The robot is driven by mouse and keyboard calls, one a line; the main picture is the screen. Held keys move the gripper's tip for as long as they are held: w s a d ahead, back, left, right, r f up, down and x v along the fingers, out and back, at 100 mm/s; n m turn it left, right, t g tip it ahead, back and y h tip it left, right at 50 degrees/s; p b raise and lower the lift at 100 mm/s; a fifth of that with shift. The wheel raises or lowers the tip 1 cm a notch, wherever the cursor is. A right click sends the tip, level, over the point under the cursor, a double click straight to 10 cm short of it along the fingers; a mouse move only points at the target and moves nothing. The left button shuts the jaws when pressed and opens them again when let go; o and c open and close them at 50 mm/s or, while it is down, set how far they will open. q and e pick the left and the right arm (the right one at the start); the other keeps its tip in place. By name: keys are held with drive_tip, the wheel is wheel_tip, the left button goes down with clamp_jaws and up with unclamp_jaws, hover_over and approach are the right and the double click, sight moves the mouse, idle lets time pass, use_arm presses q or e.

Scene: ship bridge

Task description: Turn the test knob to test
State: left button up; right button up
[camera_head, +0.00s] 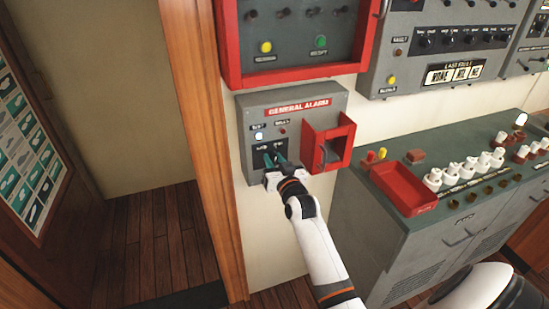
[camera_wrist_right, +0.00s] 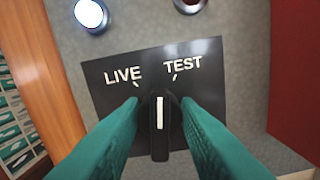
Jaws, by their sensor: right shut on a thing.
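The test knob (camera_wrist_right: 160,140) is black with a white pointer line and sits on a dark plate (camera_wrist_right: 105,95) marked LIVE on the left and TEST on the right. Its pointer stands nearly upright in the right wrist view, between the two marks. The green fingers of my right gripper (camera_wrist_right: 160,112) are on both sides of the knob and shut on it. In the head view my right gripper (camera_head: 275,160) is at the lower left of the grey general alarm box (camera_head: 248,110), and its fingers largely hide the knob. My left gripper is not in view.
A red guard (camera_head: 342,140) around a lever juts out just right of my right gripper. A red-framed panel (camera_head: 228,50) is above. A grey console (camera_head: 370,230) with a red tray (camera_head: 405,190) and several white knobs stands at the right. Open floor lies at the left.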

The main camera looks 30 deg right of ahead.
drive_tip(key=m+p, duration=0.1)
drive_tip(key=m, duration=0.3)
drive_tip(key=shift+m, duration=0.4)
idle(0.4)
drive_tip(key=o, duration=1)
drive_tip(key=shift+c, duration=0.2)
drive_tip(key=b+v, duration=0.1)
drive_tip(key=v, duration=1.1)
drive_tip(key=shift+b, duration=0.4)
